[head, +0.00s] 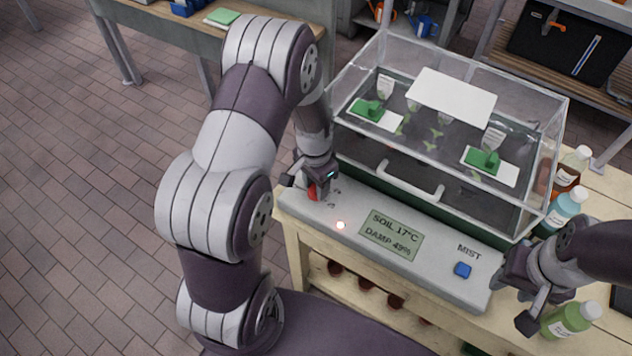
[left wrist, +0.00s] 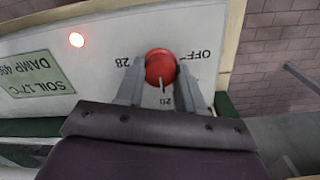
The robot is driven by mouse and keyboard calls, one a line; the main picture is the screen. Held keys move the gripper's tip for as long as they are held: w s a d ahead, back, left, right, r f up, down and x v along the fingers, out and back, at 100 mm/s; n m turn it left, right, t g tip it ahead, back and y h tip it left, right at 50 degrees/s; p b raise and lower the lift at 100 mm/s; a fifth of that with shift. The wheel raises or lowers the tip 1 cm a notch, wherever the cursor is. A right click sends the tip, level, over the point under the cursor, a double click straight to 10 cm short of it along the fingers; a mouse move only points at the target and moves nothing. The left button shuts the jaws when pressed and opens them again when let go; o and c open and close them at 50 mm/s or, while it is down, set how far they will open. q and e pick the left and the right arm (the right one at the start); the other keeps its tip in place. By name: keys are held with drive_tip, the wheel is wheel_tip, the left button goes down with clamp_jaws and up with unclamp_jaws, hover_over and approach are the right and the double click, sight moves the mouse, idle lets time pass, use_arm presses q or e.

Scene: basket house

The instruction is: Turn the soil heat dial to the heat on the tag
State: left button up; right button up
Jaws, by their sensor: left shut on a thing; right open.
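The red soil heat dial (left wrist: 160,66) sits on the grey panel, between my left gripper's fingers (left wrist: 160,84). In the left wrist view its white pointer line points down toward a mark like 20; OFF is at the right and a mark like 28 at the left. In the head view my left gripper (head: 305,186) is shut on the dial (head: 313,192), which is partly hidden. The display (head: 391,235) reads SOIL 17°C, DAMP 49%. Small white tags (head: 385,87) (head: 494,139) stand inside the clear case; their writing is too small to read. My right gripper (head: 530,295) is open and empty.
The clear case (head: 455,165) with a white handle stands behind the panel (head: 340,205). A blue MIST button (head: 462,270) is at the panel's right. Several bottles, including a green one (head: 568,320), stand near my right gripper. A lit lamp (head: 340,225) is beside the display.

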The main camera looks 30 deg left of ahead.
sight(315, 186)
idle(0.5)
use_arm(q)
drive_tip(key=o, duration=1)
drive_tip(key=shift+o, duration=0.2)
wheel_tip(315, 186, up, 13)
drive_tip(key=shift+a+f, duration=0.15)
drive_tip(key=shift+a, duration=0.05)
drive_tip(key=shift+w, duration=0.1)
drive_tip(key=s+d+n+t, duration=0.1)
drive_tip(key=s+d+n, duration=0.3)
drive_tip(key=s, duration=0.6)
drive_tip(key=shift+s+d+f+t, duration=0.2)
drive_tip(key=shift+s+d+t, duration=0.1)
drive_tip(key=shift+d, duration=0.55)
